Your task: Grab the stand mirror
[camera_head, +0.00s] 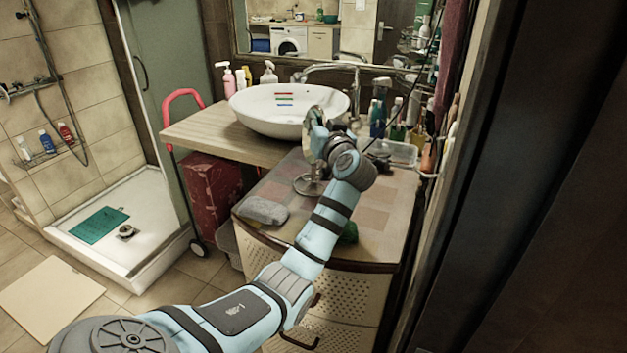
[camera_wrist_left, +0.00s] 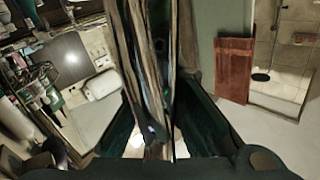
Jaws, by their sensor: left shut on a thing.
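In the left wrist view the mirror (camera_wrist_left: 158,62) is a tall, reflective, edge-on shape running between the two dark fingers. My left gripper is shut on the mirror. The foot appears to rest on the counter. My right gripper is not in view.
A white basin (camera_head: 285,108) is just behind. Several bottles and a clear tray (camera_head: 394,152) crowd the right side. A grey cloth (camera_head: 264,210) lies at the counter's front left. A red hand truck (camera_head: 179,94) stands left of the cabinet. A dark wall edge borders the right.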

